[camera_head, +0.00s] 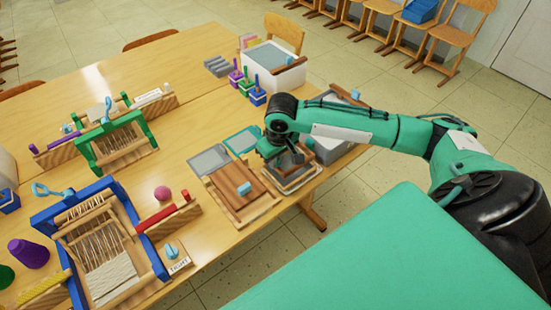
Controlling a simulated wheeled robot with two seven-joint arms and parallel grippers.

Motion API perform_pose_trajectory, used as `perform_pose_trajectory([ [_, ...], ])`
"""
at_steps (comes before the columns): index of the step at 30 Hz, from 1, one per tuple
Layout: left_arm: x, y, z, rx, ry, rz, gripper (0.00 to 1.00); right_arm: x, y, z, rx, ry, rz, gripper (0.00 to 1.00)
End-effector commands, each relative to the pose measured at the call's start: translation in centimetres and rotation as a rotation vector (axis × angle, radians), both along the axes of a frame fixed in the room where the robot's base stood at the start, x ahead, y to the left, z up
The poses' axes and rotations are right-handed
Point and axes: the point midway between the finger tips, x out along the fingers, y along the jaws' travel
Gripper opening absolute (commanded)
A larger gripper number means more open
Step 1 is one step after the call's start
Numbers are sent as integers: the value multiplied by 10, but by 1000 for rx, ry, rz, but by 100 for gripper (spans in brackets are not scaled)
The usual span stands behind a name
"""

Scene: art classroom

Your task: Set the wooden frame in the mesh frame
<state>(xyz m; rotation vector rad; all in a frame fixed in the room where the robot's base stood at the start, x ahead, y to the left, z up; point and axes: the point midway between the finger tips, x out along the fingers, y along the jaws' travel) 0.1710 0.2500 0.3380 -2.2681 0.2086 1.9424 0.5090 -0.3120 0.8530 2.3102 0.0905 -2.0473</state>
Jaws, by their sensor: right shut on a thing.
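My right gripper (287,160) points down over the table's front right edge, shut on a wooden frame (303,181). The frame's pale wooden rim shows below and beside the fingers. A grey surface shows inside it, and the gripper hides much of it. I cannot tell whether the frame rests on something or hangs just above it. A flat grey mesh-like panel (209,160) lies to the left, and a teal-edged panel (242,140) lies behind. I cannot tell which piece is the mesh frame. My left gripper is not in view.
A brown wooden board (238,200) with a blue handle lies left of the gripper. A grey bin (330,148) stands right, partly behind my arm. A white tub (276,72) stands at the back. Blue (68,208) and green looms (95,150) fill the left.

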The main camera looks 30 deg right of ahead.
Motion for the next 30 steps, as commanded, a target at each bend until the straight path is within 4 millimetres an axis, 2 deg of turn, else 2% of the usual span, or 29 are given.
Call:
perform_pose_trajectory([
  [17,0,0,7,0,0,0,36,0,0,-12,-1,0,0,0],
  [30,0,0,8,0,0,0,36,0,0,-12,0,0,0,0],
])
